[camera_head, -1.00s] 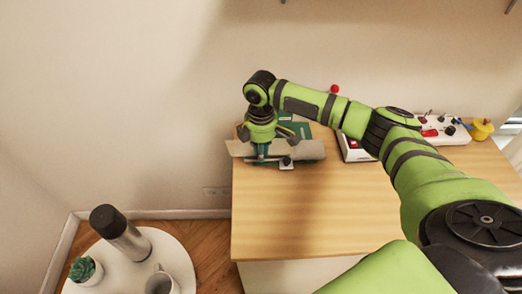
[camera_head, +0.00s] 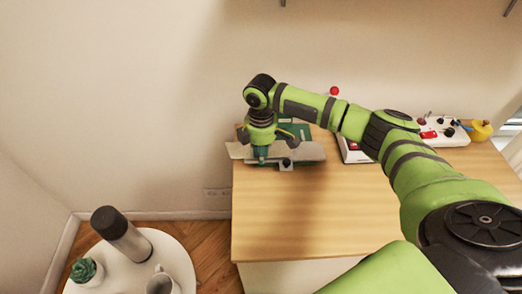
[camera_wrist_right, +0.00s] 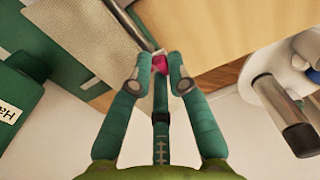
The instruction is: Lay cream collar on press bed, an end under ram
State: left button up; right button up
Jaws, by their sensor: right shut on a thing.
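The cream collar (camera_head: 238,151) is a pale beige strip lying across the green press (camera_head: 303,130) at the table's back left corner. Its left part sticks out past the table edge. My right gripper (camera_head: 262,158) points down at the strip. In the right wrist view its teal fingers (camera_wrist_right: 160,62) are shut close together at the collar's edge, with a small pink piece between the tips that I cannot identify. A textured beige surface (camera_wrist_right: 90,40) lies beside them. A dark knob (camera_head: 286,163) stands at the press's front. The ram cannot be told apart clearly. My left gripper is out of view.
The wooden table (camera_head: 310,215) is bare in front of the press. A white box with a red button (camera_head: 353,148) and a white panel (camera_head: 440,132) stand to the right. A round white table (camera_head: 175,255) at lower left holds a flask (camera_head: 122,235), a plant and a jug.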

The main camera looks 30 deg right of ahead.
jog(key=shift+f, duration=0.5)
dwell(0.4)
jog(key=o, duration=0.9)
jog(key=shift+c, duration=0.2)
notch_tip(320, 180, up, 12)
